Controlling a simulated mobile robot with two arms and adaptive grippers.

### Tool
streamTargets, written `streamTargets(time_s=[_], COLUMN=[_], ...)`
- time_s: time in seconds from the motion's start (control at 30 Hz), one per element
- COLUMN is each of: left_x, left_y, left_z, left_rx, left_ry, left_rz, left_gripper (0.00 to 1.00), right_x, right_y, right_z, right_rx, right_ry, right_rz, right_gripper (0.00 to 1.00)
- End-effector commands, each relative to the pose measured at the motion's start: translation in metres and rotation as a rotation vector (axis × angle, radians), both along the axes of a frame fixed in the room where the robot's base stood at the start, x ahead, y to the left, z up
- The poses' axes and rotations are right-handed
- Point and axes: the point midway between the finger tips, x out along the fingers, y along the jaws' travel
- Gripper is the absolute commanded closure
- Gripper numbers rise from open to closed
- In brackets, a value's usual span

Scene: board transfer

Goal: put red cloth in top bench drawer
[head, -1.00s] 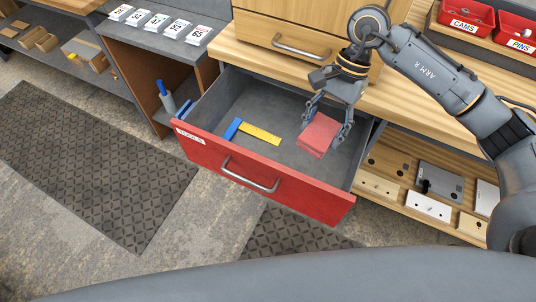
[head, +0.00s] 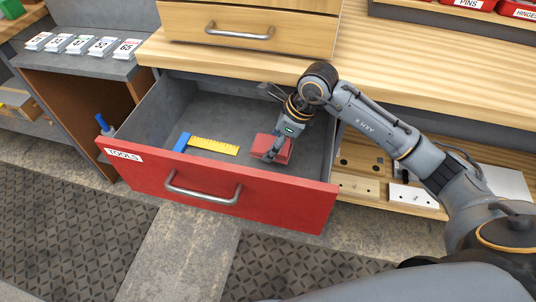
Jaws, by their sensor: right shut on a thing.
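The red cloth (head: 261,143) is a folded block low inside the open red-fronted bench drawer (head: 210,199), toward its right side. The drawer front bears a "TOOLS" label and a metal handle. My right gripper (head: 271,154) reaches down into the drawer from the upper right and is shut on the cloth. Its fingers hide part of the cloth. I cannot tell whether the cloth touches the drawer floor. My left gripper is not in view.
A blue and yellow square tool (head: 213,146) lies in the drawer, left of the cloth. A wooden drawer unit (head: 246,31) stands on the bench behind. Number cards (head: 102,46) sit on the grey shelf at left.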

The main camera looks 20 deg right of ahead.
Motion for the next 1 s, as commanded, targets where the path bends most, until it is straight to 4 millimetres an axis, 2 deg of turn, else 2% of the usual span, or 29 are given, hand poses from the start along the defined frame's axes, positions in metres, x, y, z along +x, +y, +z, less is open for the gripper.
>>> streamTargets(time_s=[0.17, 0.4, 0.8, 0.83, 0.93, 1.0], left_x=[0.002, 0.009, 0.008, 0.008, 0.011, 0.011], left_y=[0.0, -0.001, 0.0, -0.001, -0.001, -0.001], left_z=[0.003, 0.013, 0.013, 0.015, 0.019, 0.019], left_rx=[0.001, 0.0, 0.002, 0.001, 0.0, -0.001], left_ry=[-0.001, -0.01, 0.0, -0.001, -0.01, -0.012], left_rz=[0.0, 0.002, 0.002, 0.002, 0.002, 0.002], left_gripper=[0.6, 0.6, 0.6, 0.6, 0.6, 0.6], right_x=[0.0, 0.0, 0.0, 0.0, 0.0, 0.0], right_y=[0.0, 0.0, 0.0, 0.0, 0.0, 0.0], right_z=[-0.014, -0.044, -0.046, -0.045, -0.045, -0.045], right_rx=[0.001, 0.001, 0.0, 0.0, 0.0, 0.0], right_ry=[0.002, 0.001, 0.0, 0.0, 0.0, 0.0], right_rz=[0.001, 0.002, 0.003, 0.003, 0.003, 0.003], right_gripper=[0.74, 0.74, 0.74, 0.36, 0.17, 0.17])
